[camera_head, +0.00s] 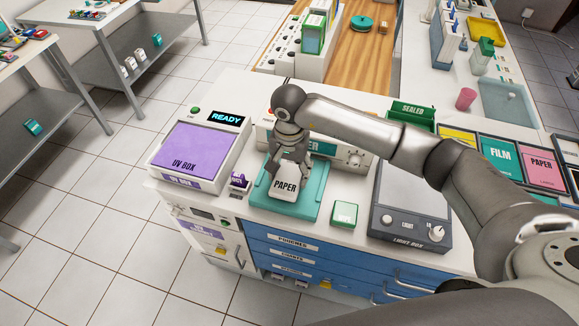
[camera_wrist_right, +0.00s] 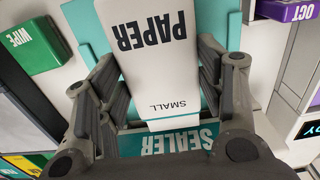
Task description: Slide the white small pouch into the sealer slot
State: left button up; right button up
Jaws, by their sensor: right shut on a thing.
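The white small pouch (camera_head: 285,187), marked PAPER, is over the teal plate (camera_head: 262,204) in front of the sealer (camera_head: 330,150). My right gripper (camera_head: 288,170) is shut on the pouch from above, at its end nearer the sealer. In the right wrist view the pouch (camera_wrist_right: 150,60) lies between the two fingers, with its SMALL end toward the teal SEALER label (camera_wrist_right: 165,140). The slot itself is hidden by my gripper and arm. I cannot tell whether the pouch touches the plate. My left gripper is not in view.
The purple UV box (camera_head: 195,150) stands left of the sealer. A small green box (camera_head: 345,214) and the light box (camera_head: 408,208) are to the right. A green SEALED bin (camera_head: 411,110) and FILM and PAPER bins (camera_head: 500,155) stand farther right. Blue drawers (camera_head: 330,262) are below.

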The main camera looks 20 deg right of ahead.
aim_at(294, 165)
jog(key=shift+f+b, duration=0.55)
jog(key=shift+f, duration=1.05)
jog(key=w+d+b, duration=0.1)
jog(key=w+b, duration=0.1)
jog(key=shift+w+d+f+b, duration=0.1)
jog(key=shift+w+d+b, duration=0.2)
jog(key=shift+d+b, duration=0.05)
jog(key=shift+w+d+b, duration=0.4)
jog(key=shift+w+b, duration=0.15)
jog(key=shift+w, duration=0.05)
jog(key=shift+b, duration=0.4)
jog(key=o, duration=1.1)
